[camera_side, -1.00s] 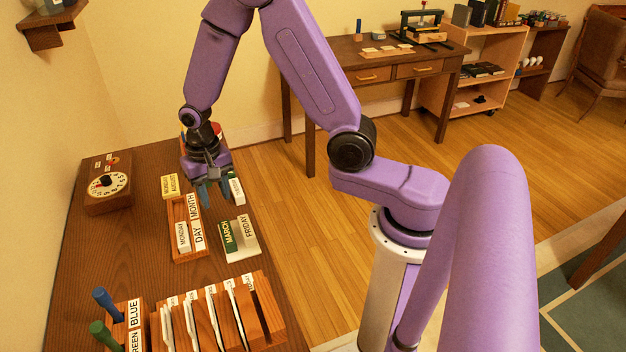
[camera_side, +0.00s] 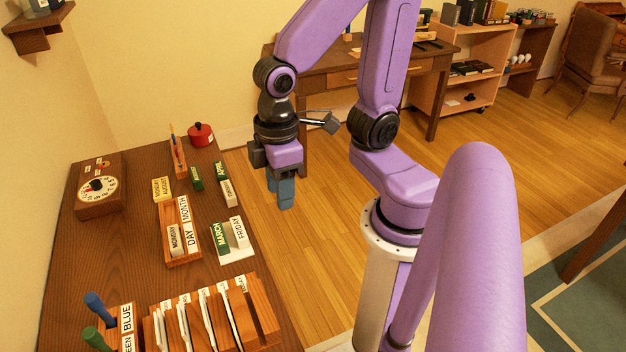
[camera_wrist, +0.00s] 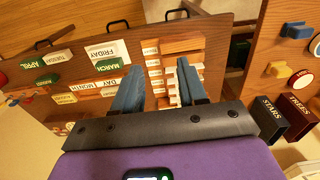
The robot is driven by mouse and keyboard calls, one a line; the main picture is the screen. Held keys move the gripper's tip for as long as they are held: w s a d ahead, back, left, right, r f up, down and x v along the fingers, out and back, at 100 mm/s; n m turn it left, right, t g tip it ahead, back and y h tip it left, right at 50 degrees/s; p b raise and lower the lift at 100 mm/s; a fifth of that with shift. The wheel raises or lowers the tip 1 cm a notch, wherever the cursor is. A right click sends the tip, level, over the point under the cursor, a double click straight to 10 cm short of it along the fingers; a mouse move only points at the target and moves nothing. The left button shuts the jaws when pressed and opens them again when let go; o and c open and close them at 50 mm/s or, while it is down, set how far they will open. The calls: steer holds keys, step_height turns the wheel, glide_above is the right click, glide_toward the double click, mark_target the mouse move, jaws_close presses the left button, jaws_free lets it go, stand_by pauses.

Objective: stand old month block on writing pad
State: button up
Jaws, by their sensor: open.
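My gripper (camera_side: 280,193) is open and empty, hanging in the air to the right of the desk's edge; its blue fingers (camera_wrist: 160,88) are apart in the wrist view. A green MARCH block (camera_side: 222,238) stands beside a white FRIDAY block (camera_side: 236,229) on a pale flat pad (camera_side: 238,255). A green APRIL block (camera_side: 221,169) and another green block (camera_side: 196,178) are farther back on the desk. The wooden holder (camera_side: 184,262) labelled DAY and MONTH has a MONDAY block (camera_side: 175,240) in its day side. Which month block is the old one is not clear.
A slotted wooden rack (camera_side: 262,312) and blue and green pegs are at the front.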

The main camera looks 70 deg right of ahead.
steer(key=s+d+r+n, duration=0.1)
steer(key=s+n, duration=0.2)
steer(key=s, duration=0.2)
steer(key=shift+s+d+r, duration=0.2)
steer(key=shift+s+d, duration=0.1)
steer(key=shift+d, duration=0.1)
